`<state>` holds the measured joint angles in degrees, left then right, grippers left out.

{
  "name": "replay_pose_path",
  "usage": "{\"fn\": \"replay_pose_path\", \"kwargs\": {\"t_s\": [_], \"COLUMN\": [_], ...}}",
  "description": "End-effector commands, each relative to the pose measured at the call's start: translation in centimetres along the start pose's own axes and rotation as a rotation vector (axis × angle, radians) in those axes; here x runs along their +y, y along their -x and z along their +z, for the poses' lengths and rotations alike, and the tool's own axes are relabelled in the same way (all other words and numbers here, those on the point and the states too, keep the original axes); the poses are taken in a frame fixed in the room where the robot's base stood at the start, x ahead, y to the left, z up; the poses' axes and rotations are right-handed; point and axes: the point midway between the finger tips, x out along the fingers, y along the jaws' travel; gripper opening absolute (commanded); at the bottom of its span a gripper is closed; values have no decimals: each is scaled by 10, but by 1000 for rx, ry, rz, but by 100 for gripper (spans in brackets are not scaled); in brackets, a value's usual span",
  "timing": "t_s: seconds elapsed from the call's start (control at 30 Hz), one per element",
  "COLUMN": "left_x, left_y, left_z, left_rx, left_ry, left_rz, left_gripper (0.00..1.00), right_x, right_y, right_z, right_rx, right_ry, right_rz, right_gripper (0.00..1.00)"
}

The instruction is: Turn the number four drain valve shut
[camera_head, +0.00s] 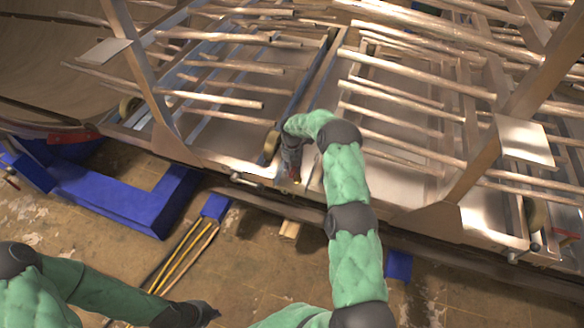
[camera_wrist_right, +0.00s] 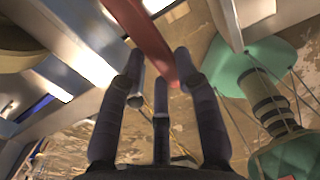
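A red bar (camera_wrist_right: 148,40), which looks like a valve handle, comes down from the top of the right wrist view. Its end lies between the spread fingers of my right gripper (camera_wrist_right: 160,62), with the right fingertip very close to it. I cannot tell whether they touch. In the head view my right gripper (camera_head: 291,165) points down at the chamber's front rim, where a small reddish bit (camera_head: 294,177) shows beside it. No number is readable, and the valve body is mostly hidden. My left gripper (camera_head: 205,312) is low at the left, away from the rim; its fingers are unclear.
Metal pipes (camera_head: 400,95) in rows and slanted frame posts (camera_head: 500,130) stand behind the rim. Small fittings (camera_head: 236,178) sit along the rim. A metal cylinder (camera_wrist_right: 136,98) is close to the right gripper's left finger.

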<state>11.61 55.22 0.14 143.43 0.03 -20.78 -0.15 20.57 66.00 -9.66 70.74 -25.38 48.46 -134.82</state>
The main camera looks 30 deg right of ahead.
Motion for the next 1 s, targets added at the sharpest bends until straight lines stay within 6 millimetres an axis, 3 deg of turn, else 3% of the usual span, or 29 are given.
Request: {"fn": "replay_pose_path", "kwargs": {"t_s": [0.47, 1.0], "left_x": [-3, -14], "left_y": [-9, -38], "left_z": [0, -1], "left_rx": [0, 0], "left_ry": [0, 0], "left_rz": [0, 0], "left_gripper": [0, 0], "right_x": [7, 35], "right_y": [-2, -3], "right_z": [1, 14], "right_rx": [0, 0], "right_ry": [-107, -575], "right_rz": [0, 0], "right_gripper": [0, 0]}}
